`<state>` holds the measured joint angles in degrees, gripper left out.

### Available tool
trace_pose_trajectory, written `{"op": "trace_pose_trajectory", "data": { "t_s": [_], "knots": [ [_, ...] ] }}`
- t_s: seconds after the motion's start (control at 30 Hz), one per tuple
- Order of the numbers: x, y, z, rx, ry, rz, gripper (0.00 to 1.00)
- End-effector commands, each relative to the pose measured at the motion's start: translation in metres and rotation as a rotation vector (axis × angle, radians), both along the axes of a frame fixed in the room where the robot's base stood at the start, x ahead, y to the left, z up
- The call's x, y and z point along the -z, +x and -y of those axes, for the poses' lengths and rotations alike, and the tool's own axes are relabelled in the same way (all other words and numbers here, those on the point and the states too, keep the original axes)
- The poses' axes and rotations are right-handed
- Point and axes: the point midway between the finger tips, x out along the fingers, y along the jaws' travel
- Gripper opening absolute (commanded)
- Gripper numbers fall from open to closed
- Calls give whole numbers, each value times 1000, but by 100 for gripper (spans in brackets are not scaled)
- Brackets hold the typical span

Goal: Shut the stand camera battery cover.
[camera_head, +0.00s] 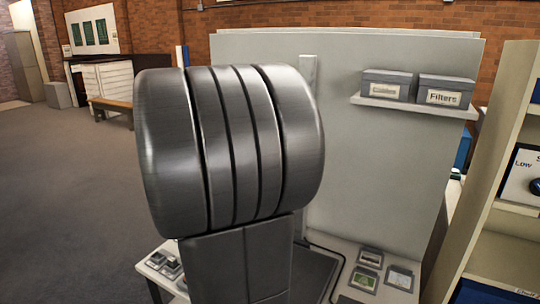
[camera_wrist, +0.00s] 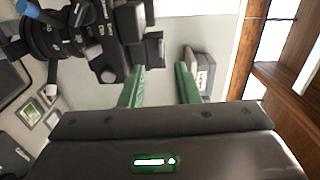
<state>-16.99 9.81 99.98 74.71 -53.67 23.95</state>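The stand camera (camera_wrist: 105,40) is a black body with a round lens-like part, at the top left of the wrist view. Dark blocky parts stick out on its right side, close beyond my left fingertip. I cannot tell which of them is the battery cover or how far it stands open. My gripper (camera_wrist: 161,72) has two green fingers, spread apart with nothing between them. I cannot tell whether the left finger touches the camera. In the head view my own dark arm fills the middle and hides the camera and gripper.
Grey boxes, one labelled Filters (camera_head: 443,90), stand on a wall shelf (camera_head: 415,107). Framed slides (camera_head: 364,280) lie on the pale table (camera_head: 345,250). A shelf unit (camera_head: 510,235) with a dial box (camera_head: 522,178) closes off the right. Open floor (camera_head: 70,190) lies left.

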Motion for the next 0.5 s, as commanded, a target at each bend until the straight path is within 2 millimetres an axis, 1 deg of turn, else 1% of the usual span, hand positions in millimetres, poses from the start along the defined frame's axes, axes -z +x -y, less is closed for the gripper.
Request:
{"op": "trace_pose_trajectory", "data": {
  "t_s": [0.03, 0.1, 0.2, 0.33, 0.5],
  "knots": [
    [1, -9, -7, -4, 1, 3, 29],
    [0, -19, -13, -3, 0, 1, 29],
    [0, -29, -20, -3, 0, 1, 29],
    [0, -37, -25, -1, 0, 0, 29],
    [0, -39, -26, 1, 0, -1, 29]
  ]
}}
